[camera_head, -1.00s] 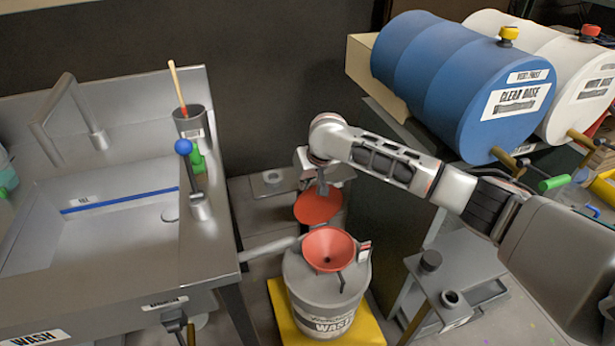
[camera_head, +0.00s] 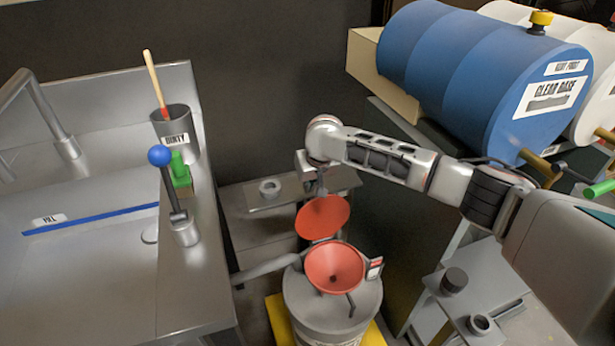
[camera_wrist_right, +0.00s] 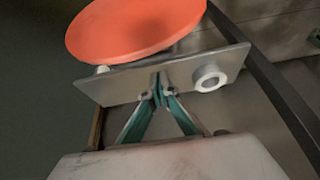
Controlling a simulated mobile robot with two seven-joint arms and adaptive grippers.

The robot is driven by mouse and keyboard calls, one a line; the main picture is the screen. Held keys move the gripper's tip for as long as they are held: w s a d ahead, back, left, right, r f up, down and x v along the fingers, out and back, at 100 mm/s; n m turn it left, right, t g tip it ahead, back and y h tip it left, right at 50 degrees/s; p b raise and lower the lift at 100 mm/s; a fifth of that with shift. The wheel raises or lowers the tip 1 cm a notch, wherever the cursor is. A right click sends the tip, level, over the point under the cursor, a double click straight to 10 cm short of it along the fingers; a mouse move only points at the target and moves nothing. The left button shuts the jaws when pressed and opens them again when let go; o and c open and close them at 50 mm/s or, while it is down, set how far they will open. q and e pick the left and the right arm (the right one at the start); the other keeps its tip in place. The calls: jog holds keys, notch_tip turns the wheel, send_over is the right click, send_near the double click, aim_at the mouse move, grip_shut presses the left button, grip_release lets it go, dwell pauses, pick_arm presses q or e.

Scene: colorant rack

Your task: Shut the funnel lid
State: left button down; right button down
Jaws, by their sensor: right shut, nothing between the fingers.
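The red funnel (camera_head: 335,268) sits on top of the grey waste drum (camera_head: 345,312). Its round red lid (camera_head: 323,217) stands raised behind the bowl, so the funnel is open. My right gripper (camera_head: 321,187) is shut with nothing in it, just above and behind the lid's upper edge; whether it touches the lid is unclear. In the right wrist view, the fingers (camera_wrist_right: 160,92) meet in front of a grey plate, and the lid (camera_wrist_right: 135,28) fills the upper left. My left gripper is not in view.
A sink bench (camera_head: 188,270) stands at left with a blue-knobbed lever (camera_head: 160,156) and a grey cup (camera_head: 172,128). A blue drum (camera_head: 480,75) lies at upper right. A low grey table (camera_head: 270,205) stands behind the waste drum.

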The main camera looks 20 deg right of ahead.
aim_at(320, 213)
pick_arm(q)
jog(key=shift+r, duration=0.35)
pick_arm(e)
jog(key=shift+s+d+r, duration=0.1)
jog(key=shift+s+r, duration=0.2)
jog(key=shift+s, duration=0.45)
jog(key=shift+s+r, duration=0.25)
jog(key=shift+s, duration=0.45)
